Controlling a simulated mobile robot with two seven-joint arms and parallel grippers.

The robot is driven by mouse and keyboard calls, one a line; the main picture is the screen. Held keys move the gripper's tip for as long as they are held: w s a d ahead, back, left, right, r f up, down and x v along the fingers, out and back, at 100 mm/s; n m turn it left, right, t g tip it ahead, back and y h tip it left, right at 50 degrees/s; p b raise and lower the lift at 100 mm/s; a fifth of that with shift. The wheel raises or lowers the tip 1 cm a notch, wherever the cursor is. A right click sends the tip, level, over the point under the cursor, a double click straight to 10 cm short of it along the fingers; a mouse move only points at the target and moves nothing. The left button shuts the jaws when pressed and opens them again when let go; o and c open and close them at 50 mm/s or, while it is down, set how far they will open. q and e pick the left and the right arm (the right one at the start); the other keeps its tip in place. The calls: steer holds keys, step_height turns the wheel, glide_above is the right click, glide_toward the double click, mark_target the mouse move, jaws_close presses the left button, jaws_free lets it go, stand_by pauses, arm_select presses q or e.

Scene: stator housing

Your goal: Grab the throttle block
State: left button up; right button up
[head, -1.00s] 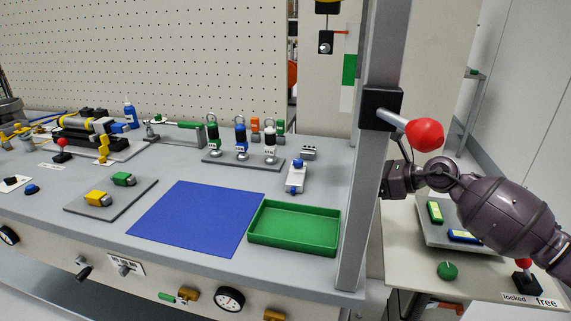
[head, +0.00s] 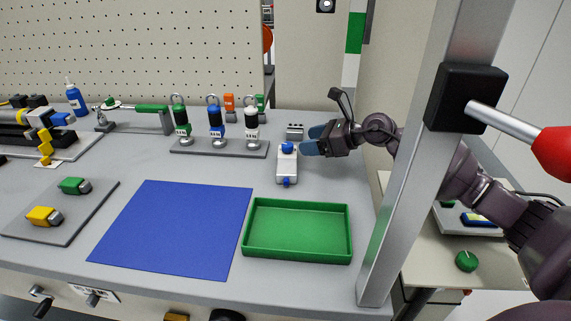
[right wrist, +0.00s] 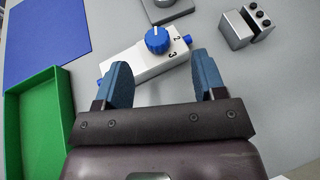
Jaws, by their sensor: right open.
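The throttle block, which I take to be the white block with a blue knob on top (head: 287,165), lies on the grey bench behind the green tray. In the right wrist view the block (right wrist: 150,62) has the numbers 2 and 3 by its knob and blue ends. My right gripper (head: 312,142) is open and empty, just right of the block's far end. In the right wrist view its blue fingers (right wrist: 160,66) point toward the block, which lies across and ahead of the gap, not clearly between them. My left gripper is not in view.
A green tray (head: 297,258) and a blue mat (head: 175,228) lie in front. A grey post (head: 410,180) rises at the bench's right edge.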

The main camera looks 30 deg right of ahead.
mark_target(289, 145)
steer(key=b+x, duration=0.1)
steer(key=x, duration=0.4)
steer(key=shift+s+a+f, duration=0.1)
steer(key=shift+a+f, duration=0.05)
steer(key=shift+a, duration=0.25)
steer(key=shift+c, duration=0.2)
jaws_close()
